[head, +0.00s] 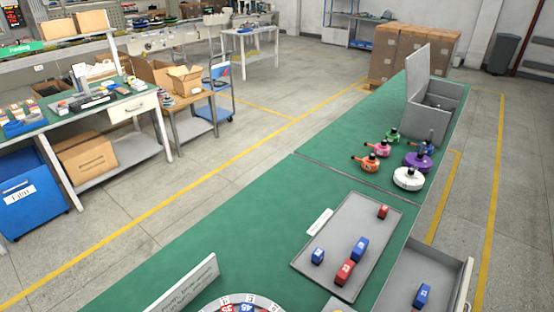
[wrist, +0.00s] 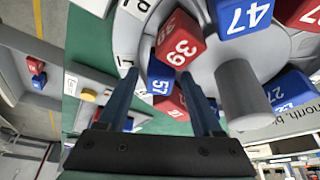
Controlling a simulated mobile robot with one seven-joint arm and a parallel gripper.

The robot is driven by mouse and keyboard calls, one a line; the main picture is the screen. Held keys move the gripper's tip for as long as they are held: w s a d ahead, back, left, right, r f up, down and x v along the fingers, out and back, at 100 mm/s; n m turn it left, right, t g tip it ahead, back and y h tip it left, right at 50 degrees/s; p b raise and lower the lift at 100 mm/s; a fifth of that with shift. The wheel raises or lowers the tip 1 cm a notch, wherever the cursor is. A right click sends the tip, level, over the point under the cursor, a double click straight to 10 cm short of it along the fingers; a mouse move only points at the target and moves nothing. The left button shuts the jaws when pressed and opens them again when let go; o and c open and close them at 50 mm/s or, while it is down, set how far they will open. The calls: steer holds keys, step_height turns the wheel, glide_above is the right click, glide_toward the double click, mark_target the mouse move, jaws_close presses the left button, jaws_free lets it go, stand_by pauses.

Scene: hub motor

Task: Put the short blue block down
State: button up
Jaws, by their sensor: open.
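My gripper (wrist: 159,74) shows in the wrist view with its two dark fingers apart, so it is open. A blue block marked 57 (wrist: 158,82) shows between the fingers, beside a red block marked 39 (wrist: 180,44) and another red block (wrist: 173,106). I cannot tell whether a finger touches the blue block. These blocks sit by the grey round holder with lettered rim, whose edge also shows in the head view (head: 248,298). Which block is the short blue one is unclear. A small blue block (head: 317,256) lies on the grey tray (head: 330,218). My gripper is out of the head view.
Blue block 47 (wrist: 246,16) and another blue block (wrist: 289,92) are on the holder around a grey post (wrist: 243,96). The tray also bears a longer blue block (head: 360,248) and red blocks (head: 344,271).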

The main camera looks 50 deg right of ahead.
steer(key=v, duration=1.2)
steer(key=w+a+r+n+t+h, duration=0.1)
steer(key=w+a+r+n+t, duration=0.15)
steer(key=w+r+t, duration=0.95)
steer(key=w+a+r+n+t, duration=0.15)
steer(key=w+r, duration=0.25)
steer(key=r, duration=0.7)
steer(key=w+a+r+n+g, duration=0.1)
steer(key=w+a+r+n, duration=0.15)
steer(key=r, duration=0.95)
steer(key=s+a+r+n+t+y, duration=0.1)
steer(key=s+a+r+t, duration=0.2)
steer(key=r, duration=0.7)
steer(key=s+a+r+n+t+y, duration=0.2)
steer(key=s+a+r+t, duration=0.2)
steer(key=r, duration=0.6)
steer(key=s+a+r+n+t+y, duration=0.1)
steer(key=s+a+r+t, duration=0.2)
steer(key=r, duration=0.7)
steer(key=a+t, duration=0.2)
steer(key=a, duration=0.1)
steer(key=shift+s+a+y, duration=0.3)
steer(key=shift+s, duration=0.1)
steer(key=shift+r+n, duration=0.1)
steer(key=shift+n, duration=0.15)
steer(key=shift+f, duration=0.25)
